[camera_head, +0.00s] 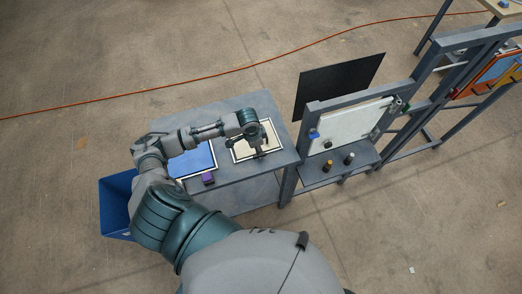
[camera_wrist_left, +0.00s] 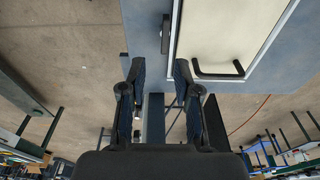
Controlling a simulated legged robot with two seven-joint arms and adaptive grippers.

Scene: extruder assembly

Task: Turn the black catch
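A small black catch (camera_wrist_left: 165,34) shows in the left wrist view, on the grey-blue table top beside the pale-edged frame of a cream panel (camera_wrist_left: 215,30). A black bar handle (camera_wrist_left: 218,73) sits on that panel near its lower edge. My left gripper (camera_wrist_left: 160,72) is open and empty, its two dark fingers apart, with the catch beyond the gap between the tips. In the head view my left gripper (camera_head: 257,151) is over the cream panel (camera_head: 241,148) on the table; the catch cannot be made out there. My right gripper is not in view.
The grey table (camera_head: 245,178) also bears a blue panel (camera_head: 196,161) and a purple block (camera_head: 208,179). A blue bin (camera_head: 115,207) stands at left.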

